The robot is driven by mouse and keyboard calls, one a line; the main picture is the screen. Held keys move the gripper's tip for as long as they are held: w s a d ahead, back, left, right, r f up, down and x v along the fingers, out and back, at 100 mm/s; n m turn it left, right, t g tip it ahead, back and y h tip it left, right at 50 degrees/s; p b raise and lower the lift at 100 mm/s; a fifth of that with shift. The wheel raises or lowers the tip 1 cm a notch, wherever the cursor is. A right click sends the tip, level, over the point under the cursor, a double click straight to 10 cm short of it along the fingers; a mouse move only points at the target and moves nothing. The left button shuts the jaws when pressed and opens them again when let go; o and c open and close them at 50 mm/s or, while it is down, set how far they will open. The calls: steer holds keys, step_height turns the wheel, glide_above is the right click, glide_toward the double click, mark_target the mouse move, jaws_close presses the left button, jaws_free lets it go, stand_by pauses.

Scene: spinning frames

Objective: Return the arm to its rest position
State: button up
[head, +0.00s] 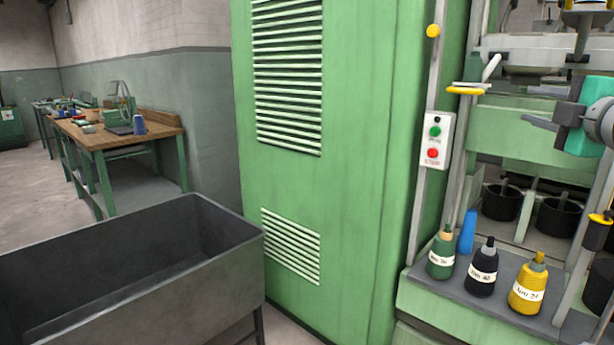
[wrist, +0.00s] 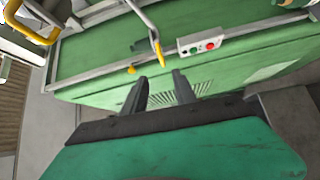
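My gripper (head: 540,107) is at the right edge of the head view, in front of the green spinning frame. Its teal body and grey wrist show, with the fingers pointing left. In the wrist view my gripper (wrist: 159,79) has its two dark fingers apart, with nothing between them. Behind the fingers is the green cabinet (wrist: 110,65). The rest of my arm is mostly out of view.
The green cabinet (head: 370,180) carries a switch box (head: 437,141) with green and red buttons. A grey bin (head: 130,290) and a workbench (head: 115,135) are left.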

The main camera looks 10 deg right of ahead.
steer(key=w+a+f+m+g+y+p, duration=0.1)
steer(key=w+a+f+m+g+p, duration=0.35)
steer(key=a, duration=0.45)
steer(key=w+a+f+m+g+y+p, duration=0.1)
steer(key=w+a+f+m+p, duration=0.3)
steer(key=w+a+f+p, duration=0.25)
steer(key=s+a+f+m+g+y+p, duration=0.1)
steer(key=s+a+f+m+g+p, duration=0.15)
steer(key=s+a+f, duration=0.4)
steer(key=s+a+f+m+g+p, duration=0.2)
steer(key=s+a+f+g+p, duration=0.1)
steer(key=a+f, duration=0.5)
steer(key=s+a+f+m+g+p, duration=0.1)
steer(key=s+a+f+g, duration=0.1)
steer(key=s, duration=0.3)
steer(key=s+a+f+m+g+p, duration=0.1)
steer(key=s+a+f, duration=0.1)
steer(key=s+f, duration=0.2)
steer(key=shift+s+a+f+g, duration=0.2)
steer(key=shift+s+a+g, duration=0.2)
steer(key=shift+s, duration=0.7)
